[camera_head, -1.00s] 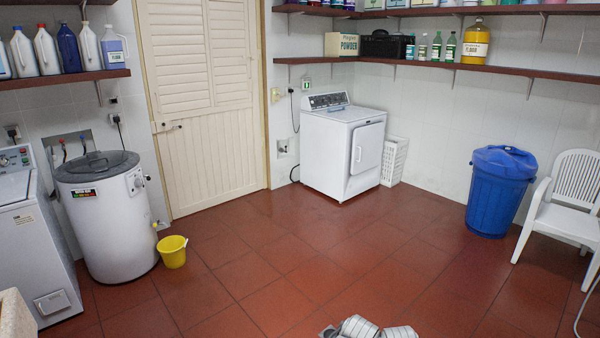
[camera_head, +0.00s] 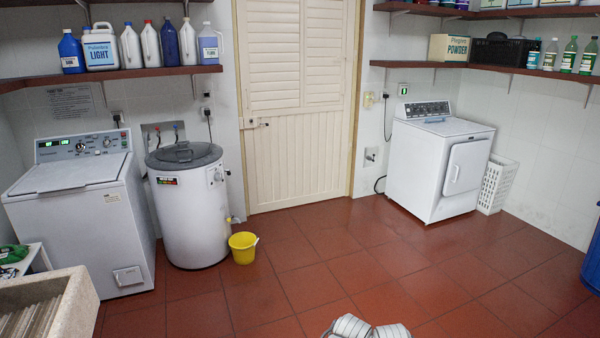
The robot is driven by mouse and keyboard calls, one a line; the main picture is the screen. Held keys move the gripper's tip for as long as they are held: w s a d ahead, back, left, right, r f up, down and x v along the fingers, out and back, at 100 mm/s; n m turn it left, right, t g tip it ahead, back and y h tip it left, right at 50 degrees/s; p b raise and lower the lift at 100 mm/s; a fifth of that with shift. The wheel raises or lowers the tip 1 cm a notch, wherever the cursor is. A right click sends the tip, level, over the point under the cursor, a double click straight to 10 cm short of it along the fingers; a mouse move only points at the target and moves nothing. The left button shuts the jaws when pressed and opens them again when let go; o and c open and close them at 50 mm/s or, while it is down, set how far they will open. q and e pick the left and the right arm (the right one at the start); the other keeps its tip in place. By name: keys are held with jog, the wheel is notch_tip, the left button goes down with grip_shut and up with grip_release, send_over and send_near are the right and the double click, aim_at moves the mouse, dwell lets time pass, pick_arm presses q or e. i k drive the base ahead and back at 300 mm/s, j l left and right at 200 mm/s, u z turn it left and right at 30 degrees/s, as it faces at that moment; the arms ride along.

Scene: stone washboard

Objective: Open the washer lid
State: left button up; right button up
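A white top-loading washer (camera_head: 85,215) with a control panel (camera_head: 82,145) and lit green digits stands at the left. Its flat lid (camera_head: 70,174) looks shut. A round white tub machine (camera_head: 187,210) with a grey lid (camera_head: 183,154) stands just right of it; that lid is also down. A white front-door machine (camera_head: 437,165) stands at the back right with its door closed. I cannot tell from the picture which one the task calls the washer. Neither of my grippers shows; only white, ribbed parts of my own arm appear at the bottom middle.
A stone washboard sink (camera_head: 75,300) fills the bottom left corner. A yellow bucket (camera_head: 243,249) sits on the floor by the tub machine. A white basket (camera_head: 497,185) and part of a blue bin (camera_head: 592,255) are at the right. The red tiled floor (camera_head: 330,270) in the middle is clear.

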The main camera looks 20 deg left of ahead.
aim_at(47, 178)
jog(key=i+j+u, duration=0.15)
jog(key=i+u, duration=0.45)
jog(key=u, duration=0.15)
jog(key=i+u, duration=0.55)
jog(key=i, duration=0.6)
jog(key=i+l+u, duration=0.2)
jog(key=i, duration=0.55)
jog(key=i+j+u, duration=0.25)
jog(key=i+u, duration=0.7)
jog(key=i, duration=0.25)
